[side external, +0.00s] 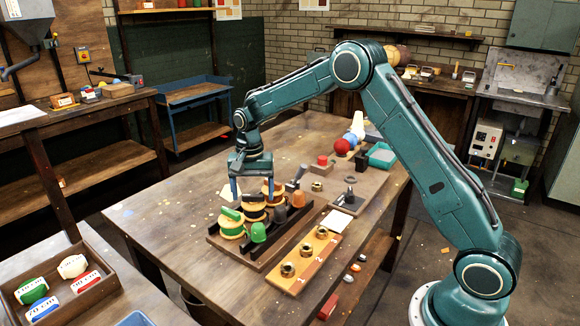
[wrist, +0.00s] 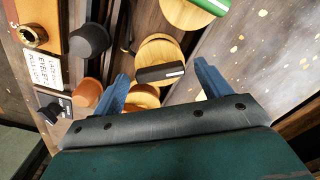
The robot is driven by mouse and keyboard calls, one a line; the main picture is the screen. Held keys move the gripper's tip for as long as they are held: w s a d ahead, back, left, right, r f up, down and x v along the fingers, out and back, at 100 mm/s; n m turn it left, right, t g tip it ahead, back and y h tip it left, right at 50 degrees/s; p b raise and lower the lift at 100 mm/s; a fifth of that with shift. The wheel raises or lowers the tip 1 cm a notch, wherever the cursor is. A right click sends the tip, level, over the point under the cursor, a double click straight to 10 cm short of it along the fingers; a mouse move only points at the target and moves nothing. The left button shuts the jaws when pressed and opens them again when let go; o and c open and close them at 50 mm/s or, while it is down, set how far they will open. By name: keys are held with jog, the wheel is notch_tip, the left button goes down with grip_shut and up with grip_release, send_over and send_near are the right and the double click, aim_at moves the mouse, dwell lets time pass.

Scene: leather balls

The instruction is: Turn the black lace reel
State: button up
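The black lace reel (side external: 254,212) stands between the green reel (side external: 231,222) and the orange-brown reel (side external: 272,188) on a dark board. In the wrist view, the black reel (wrist: 160,73) is a round wooden disc with a black bar handle across it, bearing a small white mark. My gripper (side external: 254,190) is open and empty, pointing down above the black reel. In the wrist view, the fingers of my gripper (wrist: 162,84) are on either side of the black bar, apart from it. The gripper body partly hides the orange-brown reel (wrist: 143,96).
Green, black and orange cone-like pieces stand beside the reels, including a black one (wrist: 90,40). An orange board (side external: 304,262) with brass rings lies to the right. The table (side external: 150,225) is clear to the left.

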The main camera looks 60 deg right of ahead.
aim_at(253, 195)
notch_tip(253, 195, up, 14)
dwell(0.9)
dwell(0.3)
